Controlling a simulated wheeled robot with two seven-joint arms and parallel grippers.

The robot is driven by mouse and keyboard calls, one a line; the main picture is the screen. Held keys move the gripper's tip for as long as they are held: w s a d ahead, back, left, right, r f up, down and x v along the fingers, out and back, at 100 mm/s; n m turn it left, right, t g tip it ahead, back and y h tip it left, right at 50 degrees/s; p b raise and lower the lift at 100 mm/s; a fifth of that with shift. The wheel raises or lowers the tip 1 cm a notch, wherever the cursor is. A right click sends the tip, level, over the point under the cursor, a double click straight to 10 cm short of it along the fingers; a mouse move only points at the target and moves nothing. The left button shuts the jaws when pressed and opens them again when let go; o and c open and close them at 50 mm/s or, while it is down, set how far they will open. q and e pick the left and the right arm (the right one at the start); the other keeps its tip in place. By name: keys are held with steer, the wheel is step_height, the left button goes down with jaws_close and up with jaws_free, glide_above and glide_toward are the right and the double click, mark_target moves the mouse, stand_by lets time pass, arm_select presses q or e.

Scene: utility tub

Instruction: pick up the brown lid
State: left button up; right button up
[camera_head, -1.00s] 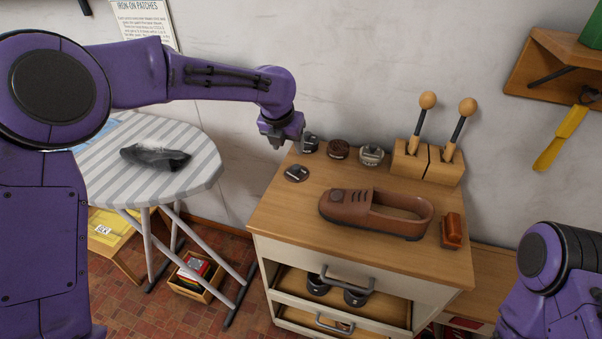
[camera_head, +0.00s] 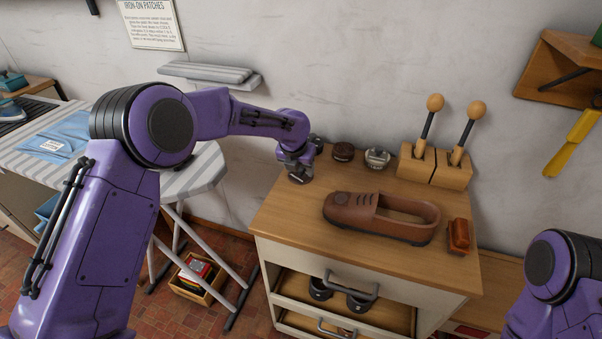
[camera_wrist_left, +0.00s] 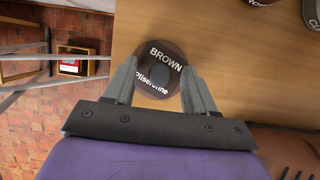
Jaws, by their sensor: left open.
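The brown lid is a dark brown disc with a small knob and the word BROWN in white. It lies flat on the wooden cabinet top near its left edge. In the left wrist view the lid (camera_wrist_left: 165,52) shows between and just past the fingertips of my open left gripper (camera_wrist_left: 159,70). In the head view my left gripper (camera_head: 296,170) is over the lid (camera_head: 300,179), which it partly hides. Whether the fingers touch the lid cannot be told. My right gripper is out of view; only part of my right arm shows at lower right.
On the cabinet top (camera_head: 285,220) stand a brown tin (camera_head: 343,151), a clear-labelled tin (camera_head: 377,157), a block with two wooden-knobbed handles (camera_head: 435,166), a brown shoe (camera_head: 380,215) and a brush (camera_head: 459,236). A striped ironing board (camera_head: 205,170) is at left.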

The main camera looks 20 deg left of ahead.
arm_select(q)
jaws_close()
steer(key=shift+r, duration=0.1)
